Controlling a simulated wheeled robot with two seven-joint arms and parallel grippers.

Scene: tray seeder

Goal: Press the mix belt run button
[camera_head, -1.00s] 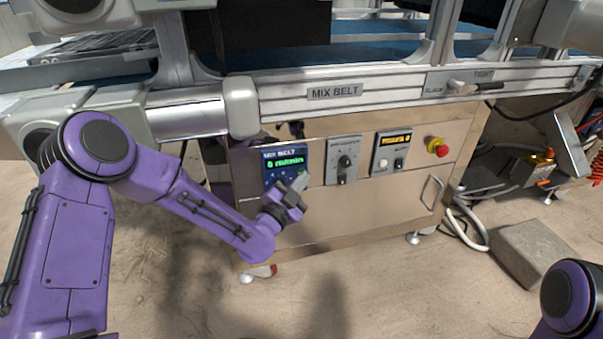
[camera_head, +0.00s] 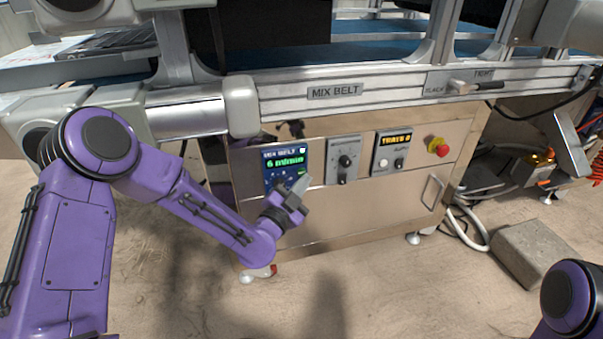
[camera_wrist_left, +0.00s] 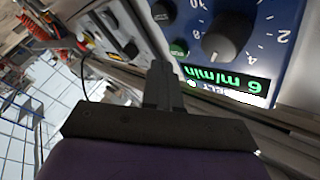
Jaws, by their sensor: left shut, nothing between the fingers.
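The blue mix belt panel (camera_head: 273,178) is on the left of the steel cabinet front, with a green readout (camera_head: 285,161) of 6 m/min. In the left wrist view, the panel (camera_wrist_left: 290,50) appears upside down, with a dial (camera_wrist_left: 218,42), a green button (camera_wrist_left: 179,47) and a black button (camera_wrist_left: 162,11). A small lit lamp (camera_wrist_left: 192,84) is beside the label. My left gripper (camera_head: 301,184) is shut and empty in front of the panel's lower right. Its fingertips (camera_wrist_left: 160,68) appear close to the green button; contact is unclear. My right gripper is out of view.
Right of the panel are a grey dial plate (camera_head: 343,160), a second display unit (camera_head: 391,152) and a red emergency stop (camera_head: 441,150). The conveyor rail (camera_head: 400,88) runs above the cabinet. A concrete block (camera_head: 530,252) lies on the floor at right.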

